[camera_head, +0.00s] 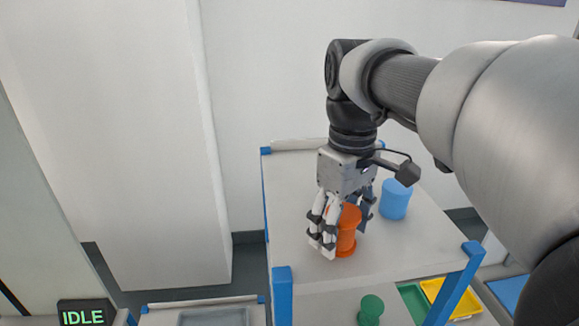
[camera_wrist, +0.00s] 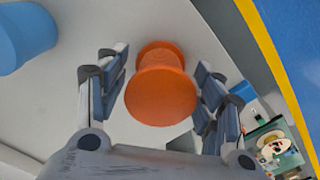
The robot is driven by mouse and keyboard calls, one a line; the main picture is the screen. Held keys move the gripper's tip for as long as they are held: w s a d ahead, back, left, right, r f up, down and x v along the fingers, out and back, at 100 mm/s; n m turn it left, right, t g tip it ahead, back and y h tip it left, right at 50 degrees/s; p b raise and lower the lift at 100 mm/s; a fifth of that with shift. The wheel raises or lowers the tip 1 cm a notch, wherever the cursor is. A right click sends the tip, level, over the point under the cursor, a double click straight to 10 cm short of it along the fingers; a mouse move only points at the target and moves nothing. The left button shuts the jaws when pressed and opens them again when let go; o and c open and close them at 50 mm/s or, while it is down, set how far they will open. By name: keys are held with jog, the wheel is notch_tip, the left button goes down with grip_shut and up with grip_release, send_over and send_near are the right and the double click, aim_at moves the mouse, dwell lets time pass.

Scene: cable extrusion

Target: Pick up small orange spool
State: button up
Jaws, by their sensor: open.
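The small orange spool (camera_head: 347,229) stands upright on the white top of a table with blue corner posts. My gripper (camera_head: 338,232) points down over it from above, with its fingers on either side of the spool. In the wrist view the orange spool (camera_wrist: 161,88) lies between the two open fingers of my gripper (camera_wrist: 160,95), with a gap showing on each side. In the head view the fingers hide part of the spool's left side.
A blue cylinder (camera_head: 395,199) stands right of my gripper on the tabletop; it also shows in the wrist view (camera_wrist: 24,36). Below are a green spool (camera_head: 370,309) and a yellow tray (camera_head: 450,297). The tabletop's left part (camera_head: 290,195) is clear. A wall stands behind.

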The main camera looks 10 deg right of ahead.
jog(key=c, duration=1.1)
